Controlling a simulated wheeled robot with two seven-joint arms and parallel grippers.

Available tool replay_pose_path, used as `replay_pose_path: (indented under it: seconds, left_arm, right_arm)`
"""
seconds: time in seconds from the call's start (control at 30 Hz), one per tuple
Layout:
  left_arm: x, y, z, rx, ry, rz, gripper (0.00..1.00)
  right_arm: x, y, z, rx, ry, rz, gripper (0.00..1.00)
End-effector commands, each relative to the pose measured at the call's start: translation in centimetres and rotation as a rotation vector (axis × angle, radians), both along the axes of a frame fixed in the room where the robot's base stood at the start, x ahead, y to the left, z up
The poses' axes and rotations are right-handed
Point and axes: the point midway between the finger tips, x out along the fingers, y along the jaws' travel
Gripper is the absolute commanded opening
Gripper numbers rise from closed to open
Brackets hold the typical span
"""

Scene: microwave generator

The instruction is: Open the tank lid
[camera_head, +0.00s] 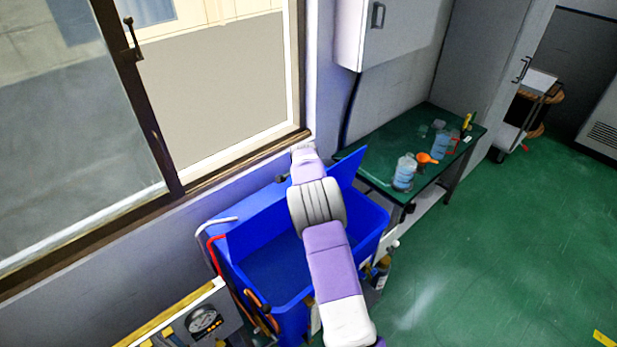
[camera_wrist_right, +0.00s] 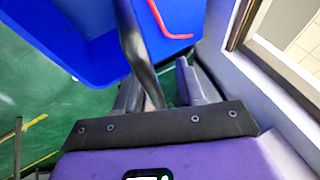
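A blue tank (camera_head: 270,265) stands below the window in the head view, with its open top and inside showing. A blue panel (camera_head: 348,168), which looks like its lid, stands raised and tilted at the tank's back edge, partly behind my arm. My right arm reaches across the tank, and its end lies beyond the panel by the wall; the fingers are not clear there. In the right wrist view the two fingers of my right gripper (camera_wrist_right: 160,80) are apart. A dark strap-like piece passes between them, not visibly clamped. Blue surfaces (camera_wrist_right: 65,45) fill the upper left. My left gripper is out of view.
A red tube (camera_head: 213,245) and a white tube (camera_head: 220,221) hang at the tank's left edge. The window wall is close behind. A green table (camera_head: 375,175) with bottles stands right of the tank. A gauge device (camera_head: 203,322) sits at front left. The green floor at right is clear.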

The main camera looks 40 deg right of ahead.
Motion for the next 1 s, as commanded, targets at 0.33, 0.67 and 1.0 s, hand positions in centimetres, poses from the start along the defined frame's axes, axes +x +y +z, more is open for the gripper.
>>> replay_pose_path:
  seconds: [0.33, 0.67, 1.0]
  left_arm:
    - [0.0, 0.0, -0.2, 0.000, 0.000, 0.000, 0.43]
    - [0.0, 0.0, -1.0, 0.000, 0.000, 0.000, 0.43]
    - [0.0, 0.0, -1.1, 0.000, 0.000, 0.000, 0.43]
  right_arm:
    - [-0.3, 0.3, 0.5, 0.001, 0.005, 0.002, 0.38]
    - [-2.2, 2.3, 4.9, 0.001, 0.002, 0.002, 0.38]
    - [-2.9, 2.9, 6.3, 0.001, 0.004, 0.000, 0.38]
